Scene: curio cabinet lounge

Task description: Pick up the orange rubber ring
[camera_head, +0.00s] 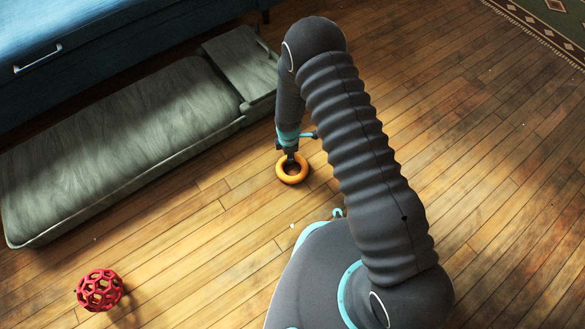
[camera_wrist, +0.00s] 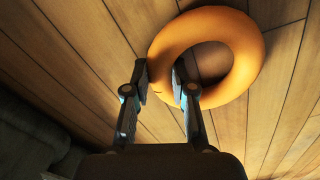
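The orange rubber ring (camera_head: 292,180) lies flat, on or very close to the wooden floor, beside the grey cushioned bench. In the wrist view the ring (camera_wrist: 240,75) fills the upper middle. My gripper (camera_wrist: 162,82) straddles the ring's near left side: one finger is outside the ring, the other reaches into its hole. Both pads appear to press on the band between them, so it looks shut on the ring. In the head view my gripper (camera_head: 290,155) points down over the ring, and its fingertips are partly hidden there.
The grey bench (camera_head: 130,135) runs along the left, with a blue drawer unit (camera_head: 110,35) behind it. A red lattice ball (camera_head: 100,290) lies on the floor at the lower left. A patterned rug (camera_head: 555,25) is at the top right. The floor (camera_head: 480,130) on the right is clear.

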